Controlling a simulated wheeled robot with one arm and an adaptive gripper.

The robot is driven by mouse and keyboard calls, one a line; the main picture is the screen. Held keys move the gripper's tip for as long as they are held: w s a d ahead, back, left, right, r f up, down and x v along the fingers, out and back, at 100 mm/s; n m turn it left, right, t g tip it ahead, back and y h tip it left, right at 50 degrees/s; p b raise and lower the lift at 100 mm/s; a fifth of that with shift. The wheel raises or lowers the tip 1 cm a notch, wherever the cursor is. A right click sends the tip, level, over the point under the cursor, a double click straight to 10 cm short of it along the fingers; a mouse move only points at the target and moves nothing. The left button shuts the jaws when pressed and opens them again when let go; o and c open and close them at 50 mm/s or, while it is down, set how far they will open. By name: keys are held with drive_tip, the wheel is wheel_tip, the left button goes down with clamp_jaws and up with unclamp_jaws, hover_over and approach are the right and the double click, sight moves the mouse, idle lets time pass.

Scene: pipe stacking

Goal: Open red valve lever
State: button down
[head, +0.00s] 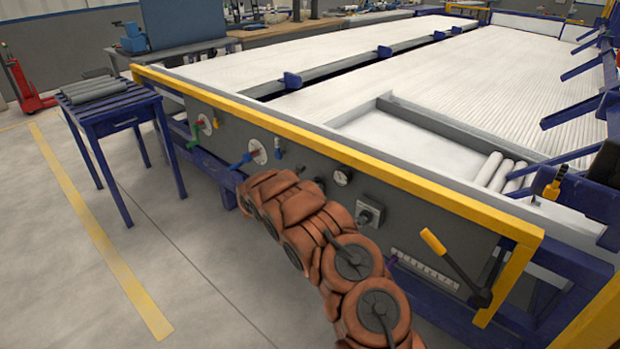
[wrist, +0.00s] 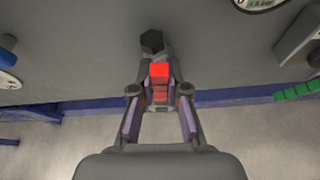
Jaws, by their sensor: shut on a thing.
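The red valve lever (wrist: 159,71) shows in the wrist view, with a bright red end and a darker red body between my fingers. It points up the picture toward a dark hexagonal fitting (wrist: 152,41) on the grey panel. My gripper (wrist: 160,97) is shut on the lever, one finger on each side. In the head view my brown arm reaches to the panel (head: 300,150), and it hides the red lever and my gripper.
On the panel are a green-handled valve (head: 195,131), a blue-handled valve (head: 240,161), a gauge (head: 342,176) and a switch box (head: 368,211). A yellow-tipped lever (head: 434,241) stands to the right. A blue table (head: 120,119) with grey pipes is at left. The floor before the panel is open.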

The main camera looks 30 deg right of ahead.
drive_tip(key=shift+w+a+n+g+p, duration=0.3)
drive_tip(key=shift+w+n+p, duration=0.1)
drive_tip(key=shift+p, duration=0.45)
drive_tip(key=shift+d, duration=0.1)
drive_tip(key=c, duration=1.1)
unclamp_jaws()
drive_tip(key=shift+c, duration=0.2)
drive_tip(key=v, duration=1.2)
drive_tip(key=shift+f, duration=0.15)
